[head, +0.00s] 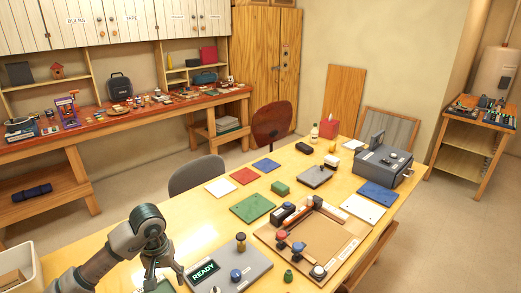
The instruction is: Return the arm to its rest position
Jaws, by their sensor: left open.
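My left arm (105,257) comes in from the bottom left over the near end of the yellow table. It bends down at a dark rounded wrist. My left gripper (166,272) points down beside a grey console (250,268) with a lit READY display. Its fingers are spread, and I see nothing held between them. Part of a green thing shows below the gripper, mostly hidden by it. My right gripper is not in view.
A wooden tray (262,232) with several knobs lies right of the console. Green, red, white and blue mats lie further back, with a grey machine (383,165) at the right. A grey chair (197,174) stands behind the table. A white bin (18,268) is at the left edge.

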